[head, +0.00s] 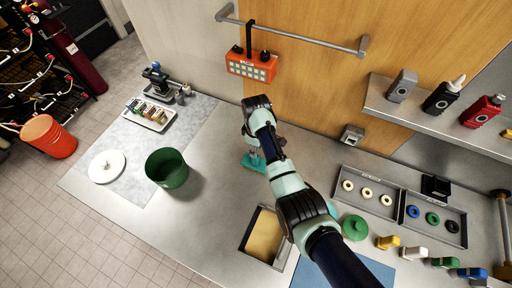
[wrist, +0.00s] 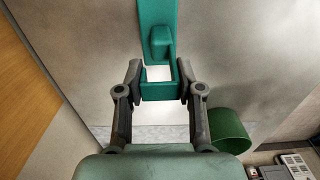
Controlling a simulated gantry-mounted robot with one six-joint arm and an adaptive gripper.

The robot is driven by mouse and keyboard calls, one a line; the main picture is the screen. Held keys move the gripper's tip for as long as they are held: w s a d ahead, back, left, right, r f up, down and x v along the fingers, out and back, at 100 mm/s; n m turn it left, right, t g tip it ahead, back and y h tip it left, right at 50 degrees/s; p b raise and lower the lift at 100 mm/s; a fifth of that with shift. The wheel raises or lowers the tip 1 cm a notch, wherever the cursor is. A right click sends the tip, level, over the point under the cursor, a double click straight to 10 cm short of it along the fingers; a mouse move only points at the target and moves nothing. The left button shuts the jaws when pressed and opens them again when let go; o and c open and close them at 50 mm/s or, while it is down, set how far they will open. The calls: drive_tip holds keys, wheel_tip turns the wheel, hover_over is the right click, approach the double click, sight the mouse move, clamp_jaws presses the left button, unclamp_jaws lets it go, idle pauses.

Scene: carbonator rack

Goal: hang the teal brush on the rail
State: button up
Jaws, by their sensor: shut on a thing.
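The teal brush (head: 252,162) is in my gripper above the grey counter in the head view, partly hidden by my arm. In the wrist view the teal brush (wrist: 157,18) reaches up from between the fingers, with a raised block and a square-cornered open loop at its near end. My gripper (wrist: 160,78) is shut on this loop end, one finger at each side. The metal rail (head: 310,41) runs along the wooden wall panel, above and apart from the brush. An orange box (head: 251,67) hangs from the rail by a black strap near its left part.
A green bin (head: 167,168) stands on the counter to the left. A tray with a tan bottom (head: 264,236) is below the gripper. A shelf with bottles (head: 440,115) juts out at right. Ring trays (head: 368,190) lie at right. The rail right of the orange box is bare.

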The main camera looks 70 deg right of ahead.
drive_tip(key=o, duration=1.1)
drive_tip(key=shift+f, duration=0.1)
drive_tip(key=shift+f+b, duration=0.2)
drive_tip(key=shift+b, duration=0.25)
drive_tip(key=r, duration=0.8)
drive_tip(key=shift+w+a+r, duration=0.1)
drive_tip(key=shift+w+a, duration=0.05)
drive_tip(key=shift+w, duration=0.15)
